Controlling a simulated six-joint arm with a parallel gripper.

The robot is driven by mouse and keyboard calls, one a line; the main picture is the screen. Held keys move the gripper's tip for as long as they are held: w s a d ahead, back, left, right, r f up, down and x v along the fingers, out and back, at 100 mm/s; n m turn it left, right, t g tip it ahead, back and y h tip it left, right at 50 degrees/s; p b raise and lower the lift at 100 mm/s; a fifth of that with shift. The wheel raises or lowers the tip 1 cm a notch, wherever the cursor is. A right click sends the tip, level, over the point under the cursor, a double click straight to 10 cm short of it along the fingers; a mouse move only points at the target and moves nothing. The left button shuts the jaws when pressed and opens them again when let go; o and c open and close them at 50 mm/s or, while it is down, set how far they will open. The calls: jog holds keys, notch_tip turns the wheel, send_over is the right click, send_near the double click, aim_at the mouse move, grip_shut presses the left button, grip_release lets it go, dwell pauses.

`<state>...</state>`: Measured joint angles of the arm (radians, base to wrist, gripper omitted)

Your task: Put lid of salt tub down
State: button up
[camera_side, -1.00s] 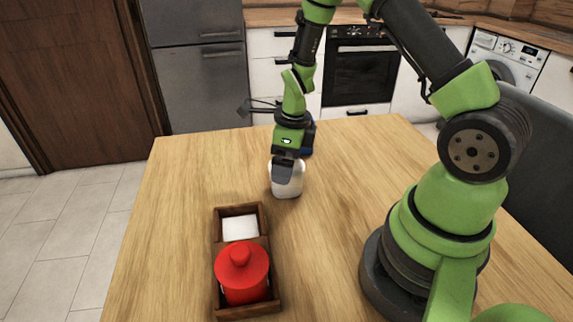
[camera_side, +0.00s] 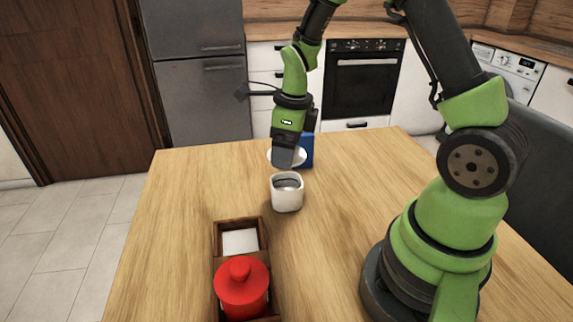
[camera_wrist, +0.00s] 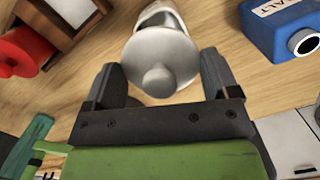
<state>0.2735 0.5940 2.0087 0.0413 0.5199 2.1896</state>
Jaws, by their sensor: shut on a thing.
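My gripper (camera_side: 284,160) is shut on the white lid (camera_side: 298,157) and holds it beyond the tub, clear of its mouth in the side view. In the wrist view the lid (camera_wrist: 180,50) is a pale disc with a round knob, between the two fingers. The salt tub (camera_side: 287,198) stands upright and uncovered on the table, with a dark opening. In the wrist view part of the tub (camera_wrist: 155,10) shows behind the lid. My fingers hide part of the lid in the side view.
A wooden caddy (camera_side: 262,232) holds a red lidded jar (camera_side: 241,290) and a white block (camera_side: 240,240). The table right of the tub is clear.

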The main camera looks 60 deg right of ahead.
jog(key=r, duration=0.2)
jog(key=shift+d+r, duration=0.2)
jog(key=shift+r, duration=0.2)
jog(key=shift+s+d, duration=0.25)
jog(key=shift+d, duration=0.4)
jog(key=s+d+f, duration=0.4)
jog(key=s+d, duration=0.2)
jog(key=d, duration=0.4)
send_over(338, 184)
notch_tip(338, 184, down, 6)
jog(key=shift+s+d+r, duration=0.1)
jog(key=shift+f, duration=2.25)
jog(key=shift+f, duration=0.15)
